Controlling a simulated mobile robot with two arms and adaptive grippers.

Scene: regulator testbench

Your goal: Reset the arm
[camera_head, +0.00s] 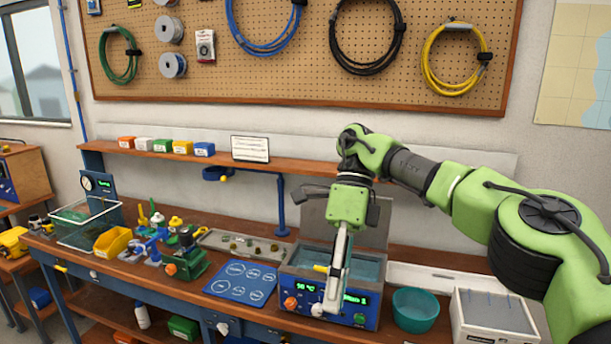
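My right arm, green and black, comes in from the right edge and bends down at the wrist. My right gripper (338,285) points down in front of the blue water bath (356,317), whose display glows green. The pale fingers look close together and hide part of the bath's front panel. I cannot tell whether they touch the bath or hold anything. The bath's grey lid (372,230) stands raised behind it. My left gripper and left arm are not in view.
A teal bowl (416,308) and a white box (492,316) stand right of the bath. A blue mat (240,283), a green device (187,262), a yellow bin (112,242) and a clear tub (88,229) are to its left. A shelf (220,157) runs above.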

